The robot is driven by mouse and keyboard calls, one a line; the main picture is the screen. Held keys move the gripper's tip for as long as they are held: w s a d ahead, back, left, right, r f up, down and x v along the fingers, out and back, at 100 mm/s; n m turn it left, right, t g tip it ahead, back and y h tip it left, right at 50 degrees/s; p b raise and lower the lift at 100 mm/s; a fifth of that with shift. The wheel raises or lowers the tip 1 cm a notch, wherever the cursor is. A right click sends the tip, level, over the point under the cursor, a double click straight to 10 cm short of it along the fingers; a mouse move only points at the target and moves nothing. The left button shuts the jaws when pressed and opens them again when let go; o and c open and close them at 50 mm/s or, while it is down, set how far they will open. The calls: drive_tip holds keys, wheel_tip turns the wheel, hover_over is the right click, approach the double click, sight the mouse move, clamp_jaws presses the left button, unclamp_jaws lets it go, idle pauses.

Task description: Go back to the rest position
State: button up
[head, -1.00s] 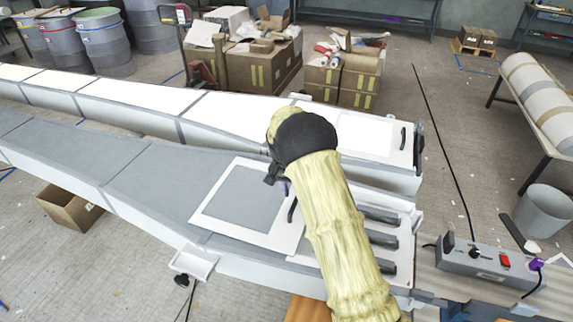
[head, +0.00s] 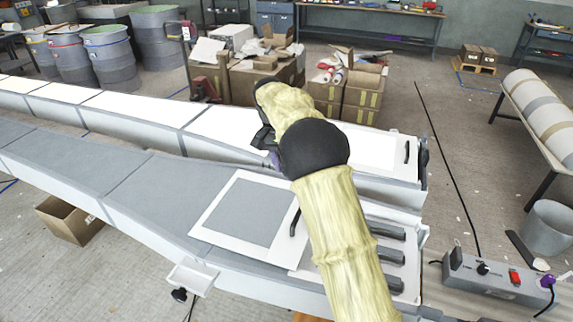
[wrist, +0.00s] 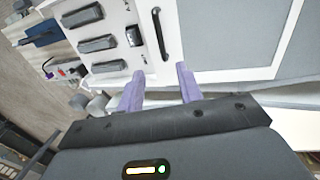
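My gripper (wrist: 159,82) shows in the wrist view with two purple fingers set apart and nothing between them. In the head view my gripper is mostly hidden behind my yellow-sleeved arm, with a dark part and a bit of purple (head: 272,158) showing left of the black elbow-like joint. The arm reaches over the long grey mould (head: 150,195). A white-framed panel (head: 207,228) with a dark handle (head: 295,222) lies on the mould, apart from the fingers.
A second long white mould (head: 140,112) runs behind. A control box (head: 490,275) with a red switch sits at lower right. Cardboard boxes (head: 362,95) and drums (head: 108,60) stand behind.

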drive_tip(key=shift+d, duration=0.25)
drive_tip(key=s+d+f+n+t, duration=0.1)
drive_tip(key=s+d+f, duration=0.1)
drive_tip(key=s, duration=0.7)
drive_tip(key=s+d+f+n+t+y, duration=0.1)
drive_tip(key=s+d, duration=0.4)
drive_tip(key=s, duration=0.5)
drive_tip(key=s+d+f+n+t+y, duration=0.1)
drive_tip(key=s+d, duration=0.3)
drive_tip(key=s, duration=0.5)
drive_tip(key=shift+s+d+f+n, duration=0.25)
drive_tip(key=shift+s+f+n, duration=0.05)
drive_tip(key=shift+f+n, duration=0.5)
idle(0.5)
